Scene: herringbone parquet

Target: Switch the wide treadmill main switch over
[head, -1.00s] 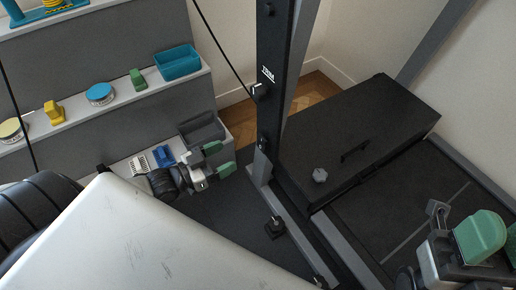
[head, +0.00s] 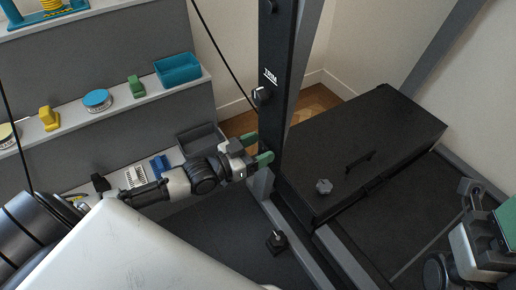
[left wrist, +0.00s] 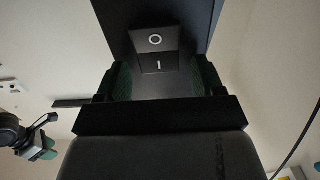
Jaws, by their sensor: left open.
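The switch is a wide black rocker (left wrist: 155,50) marked O above and I below, on a dark panel in the left wrist view. The head view does not show the rocker. My right gripper (head: 503,228) is partly cut off at the right edge.
A knob labelled TRIM (head: 262,96) sits on the post above my left gripper. The black treadmill hood (head: 365,150) lies right of the post. Stepped grey shelves at left hold a teal bin (head: 178,70), a grey tray (head: 200,140) and small items.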

